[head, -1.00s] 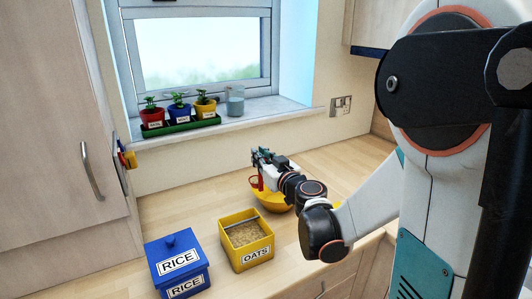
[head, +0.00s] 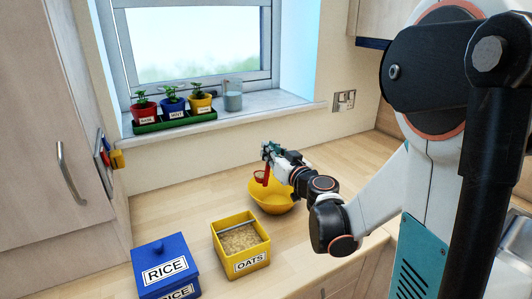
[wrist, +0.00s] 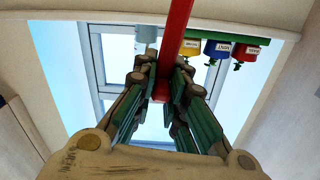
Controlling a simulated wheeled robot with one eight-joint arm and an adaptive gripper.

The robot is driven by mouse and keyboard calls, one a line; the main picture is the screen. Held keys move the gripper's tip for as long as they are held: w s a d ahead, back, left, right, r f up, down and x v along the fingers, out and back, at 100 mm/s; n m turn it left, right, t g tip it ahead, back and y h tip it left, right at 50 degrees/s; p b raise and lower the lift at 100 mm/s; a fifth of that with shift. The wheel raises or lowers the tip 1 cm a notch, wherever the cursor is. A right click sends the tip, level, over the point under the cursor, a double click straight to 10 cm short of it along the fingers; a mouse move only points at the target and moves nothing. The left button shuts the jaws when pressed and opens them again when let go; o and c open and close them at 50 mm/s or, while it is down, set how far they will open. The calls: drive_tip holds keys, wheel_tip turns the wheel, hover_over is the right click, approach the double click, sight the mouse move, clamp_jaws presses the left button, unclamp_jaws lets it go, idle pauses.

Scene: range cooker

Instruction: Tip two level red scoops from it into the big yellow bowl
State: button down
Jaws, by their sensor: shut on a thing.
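My gripper (head: 267,152) is shut on the red scoop (head: 266,177), over the big yellow bowl (head: 271,200). In the wrist view the scoop's red handle (wrist: 179,35) passes between my gripper's fingers (wrist: 160,85). The scoop looks steeply tilted at the bowl's back rim; I cannot tell whether it touches the rim or holds oats. The bowl stands on the worktop, its inside mostly hidden. The open yellow OATS box (head: 251,264) stands in front of it to the left, with oats (head: 240,240) inside and a thin grey bar (head: 238,227) across its top.
A lidded blue RICE box (head: 165,268) stands left of the oats box. Several potted herbs in a green tray (head: 175,124) and a glass jar (head: 232,97) stand on the windowsill. The worktop (head: 190,205) is clear behind the boxes.

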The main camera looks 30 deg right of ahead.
drive_tip(key=d+m, duration=0.1)
drive_tip(key=d+f+m+b, duration=0.1)
drive_tip(key=d, duration=0.1)
drive_tip(key=d+f+m, duration=0.1)
drive_tip(key=d, duration=0.1)
drive_tip(key=shift+f, duration=0.2)
idle(0.3)
drive_tip(key=shift+b, duration=0.3)
drive_tip(key=shift+d+f+m+b, duration=0.25)
drive_tip(key=shift+d+m+b, duration=0.05)
drive_tip(key=shift+d+m, duration=0.25)
drive_tip(key=shift+d+f+m+b, duration=0.25)
drive_tip(key=shift+d+m, duration=0.15)
drive_tip(key=shift+m, duration=0.15)
drive_tip(key=shift+d, duration=0.15)
drive_tip(key=shift+d+f+m+b, duration=0.6)
drive_tip(key=shift+d+m+b, duration=0.15)
drive_tip(key=shift+m, duration=0.45)
drive_tip(key=shift+d, duration=0.1)
drive_tip(key=shift+d+f+m+b, duration=0.75)
drive_tip(key=shift+m, duration=0.45)
